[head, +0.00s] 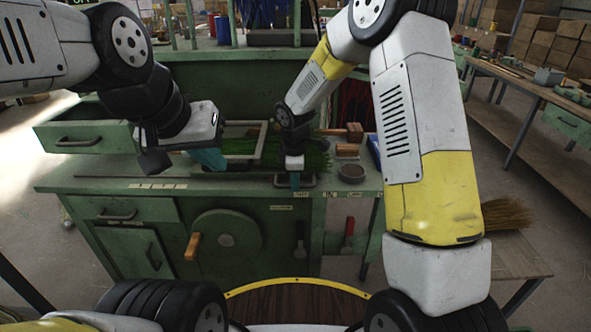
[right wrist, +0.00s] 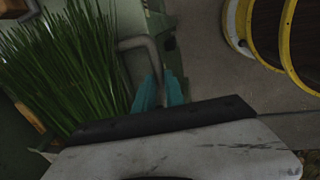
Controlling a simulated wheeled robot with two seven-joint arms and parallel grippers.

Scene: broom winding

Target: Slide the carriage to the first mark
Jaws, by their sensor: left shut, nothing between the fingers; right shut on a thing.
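My right gripper (head: 295,181) is at the front edge of the green bench, right of its middle. Its teal fingers are shut on a grey bent handle, which shows in the right wrist view (right wrist: 151,48) running down between the fingertips. I take this handle to be the carriage's; the carriage body is hard to make out. Green bristles (head: 318,158) lie just behind the gripper and fill the left of the right wrist view (right wrist: 65,65). Small pale marks (head: 160,186) line the bench's front edge at left. My left gripper (head: 210,160) is shut and empty above the bench top.
A grey bowl (head: 351,173) and a wooden block (head: 354,131) stand right of my right gripper. An open drawer (head: 84,139) juts out at left. A crank wheel (head: 228,240) with a wooden handle (head: 193,246) is on the bench front. The bench top at left is mostly clear.

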